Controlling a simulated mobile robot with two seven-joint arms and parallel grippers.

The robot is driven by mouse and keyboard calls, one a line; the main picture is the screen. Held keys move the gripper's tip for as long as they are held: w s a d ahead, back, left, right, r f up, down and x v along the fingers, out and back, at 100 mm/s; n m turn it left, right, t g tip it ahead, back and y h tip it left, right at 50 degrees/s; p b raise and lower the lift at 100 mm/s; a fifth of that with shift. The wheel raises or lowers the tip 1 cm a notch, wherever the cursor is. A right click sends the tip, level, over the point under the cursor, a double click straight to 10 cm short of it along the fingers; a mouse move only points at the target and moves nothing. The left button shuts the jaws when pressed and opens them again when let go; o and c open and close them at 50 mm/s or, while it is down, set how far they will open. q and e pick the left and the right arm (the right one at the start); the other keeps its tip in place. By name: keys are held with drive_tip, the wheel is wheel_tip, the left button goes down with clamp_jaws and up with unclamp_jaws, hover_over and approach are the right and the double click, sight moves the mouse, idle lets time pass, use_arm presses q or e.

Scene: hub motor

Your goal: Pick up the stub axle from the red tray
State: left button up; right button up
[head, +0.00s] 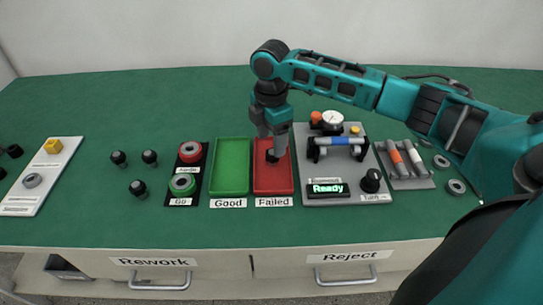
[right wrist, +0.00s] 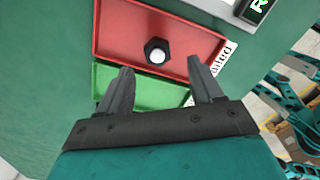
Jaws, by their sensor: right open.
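The red tray (head: 273,183), labelled "Failed", lies on the green table near the middle. The stub axle, a dark hex-headed part with a pale round centre (right wrist: 157,51), stands in the red tray (right wrist: 118,30) in the right wrist view. In the head view the stub axle (head: 271,156) shows partly beside my gripper. My right gripper (head: 273,150) points down over the red tray. In the right wrist view its two fingers (right wrist: 163,88) are apart with nothing between them, and the stub axle shows beyond the fingertips. My left gripper is not in view.
An empty green tray (head: 229,170), labelled "Good", adjoins the red one on the left. A grey fixture board (head: 320,193) with a gauge and "Ready" display stands close on the right.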

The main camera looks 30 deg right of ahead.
sight(272, 152)
wheel_tip(272, 152, down, 7)
drive_tip(key=shift+w+d+r+b, duration=0.1)
drive_tip(key=shift+d+r+b, duration=0.1)
drive_tip(key=shift+b, duration=0.15)
drive_tip(key=c, duration=1.2)
